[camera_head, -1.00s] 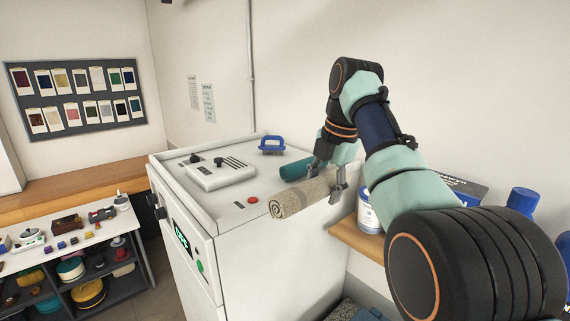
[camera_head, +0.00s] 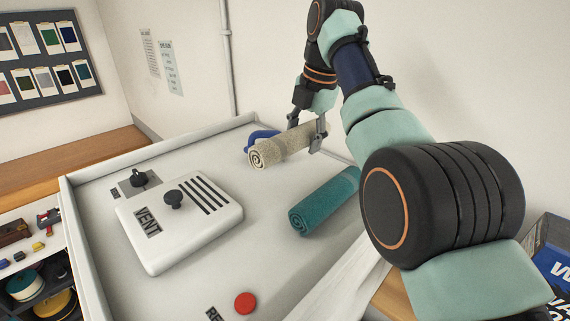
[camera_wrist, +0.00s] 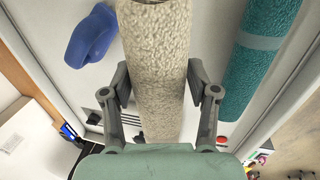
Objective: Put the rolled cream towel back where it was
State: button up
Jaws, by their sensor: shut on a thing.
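The rolled cream towel (camera_head: 286,147) is held by my gripper (camera_head: 306,134) toward the back of the white machine top. In the wrist view the cream towel (camera_wrist: 157,65) runs lengthwise between the two fingers of my gripper (camera_wrist: 160,90). It appears raised above the machine top, though the exact gap cannot be told. A rolled teal towel (camera_head: 325,202) lies on the machine top to the right and nearer, apart from the cream one. It also shows at the right in the wrist view (camera_wrist: 258,55).
A blue handle-like object (camera_head: 259,137) is partly hidden behind the cream towel; it shows in the wrist view (camera_wrist: 91,38). The machine top (camera_head: 276,225) has a raised rim, a white vent unit (camera_head: 190,225) and a red button (camera_head: 245,303). Its middle is clear.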

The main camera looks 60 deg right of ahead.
aim_at(300, 178)
jog(key=shift+f+b, duration=0.3)
jog(key=shift+f, duration=0.05)
jog(key=f+b, duration=0.4)
jog(key=shift+s+a, duration=0.2)
jog(key=shift+r, duration=0.15)
jog(key=b+x, duration=0.2)
jog(key=s+b+x, duration=0.1)
jog(key=b+x, duration=0.1)
jog(key=shift+w+a, duration=0.1)
jog(key=shift+w, duration=0.05)
jog(key=shift+p, duration=0.3)
jog(key=o, duration=1.2)
